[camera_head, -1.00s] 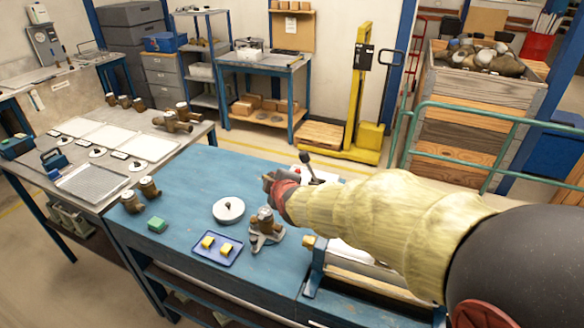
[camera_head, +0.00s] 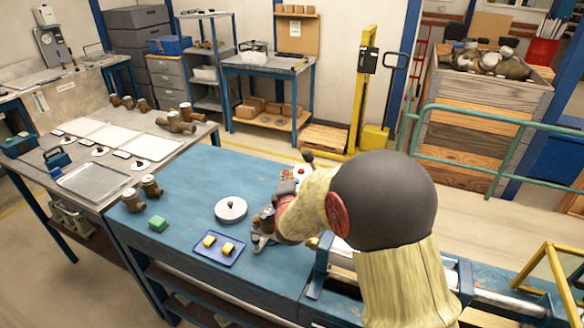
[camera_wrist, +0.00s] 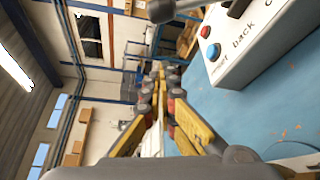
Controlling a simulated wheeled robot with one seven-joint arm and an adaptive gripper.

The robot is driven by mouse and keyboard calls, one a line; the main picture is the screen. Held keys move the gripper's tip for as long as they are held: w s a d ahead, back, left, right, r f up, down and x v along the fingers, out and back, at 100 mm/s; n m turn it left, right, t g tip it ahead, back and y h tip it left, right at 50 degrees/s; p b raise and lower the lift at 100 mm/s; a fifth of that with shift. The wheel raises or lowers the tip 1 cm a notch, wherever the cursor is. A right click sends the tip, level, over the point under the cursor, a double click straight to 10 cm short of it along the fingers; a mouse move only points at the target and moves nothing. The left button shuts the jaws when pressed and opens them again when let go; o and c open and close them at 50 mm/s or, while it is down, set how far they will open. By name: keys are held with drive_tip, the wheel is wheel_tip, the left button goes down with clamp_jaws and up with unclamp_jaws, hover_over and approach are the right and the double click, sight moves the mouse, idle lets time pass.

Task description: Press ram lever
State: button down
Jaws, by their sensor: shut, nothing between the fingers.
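The ram lever (camera_head: 308,157) is a dark knob on a short stem, rising by the white control box (camera_head: 301,171) at the blue bench's far edge. In the wrist view, the grey lever knob and rod (camera_wrist: 166,9) cross the top edge, partly out of frame. The control box (camera_wrist: 250,42) there shows a red button, a blue button and the word "back". My gripper (camera_head: 287,187) is just on the near side of the box, apart from the lever. In the wrist view its yellow and dark fingers (camera_wrist: 158,75) are shut and empty.
A brown fitting on a grey stand (camera_head: 262,238) is close beside my gripper, partly hidden by my arm. The bench's far left is clear.

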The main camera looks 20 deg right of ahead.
sight(313, 169)
drive_tip(key=b+x, duration=0.2)
drive_tip(key=x, duration=0.7)
drive_tip(key=shift+w+d+f, duration=0.15)
drive_tip(key=shift+w+f, duration=0.05)
drive_tip(key=shift+w, duration=0.15)
drive_tip(key=s+d, duration=0.1)
drive_tip(key=s+d+r+b, duration=0.1)
drive_tip(key=d, duration=0.1)
drive_tip(key=shift+s+r+b, duration=0.15)
drive_tip(key=shift+s+b, duration=0.15)
drive_tip(key=shift+s, duration=0.05)
drive_tip(key=shift+w+a, duration=0.1)
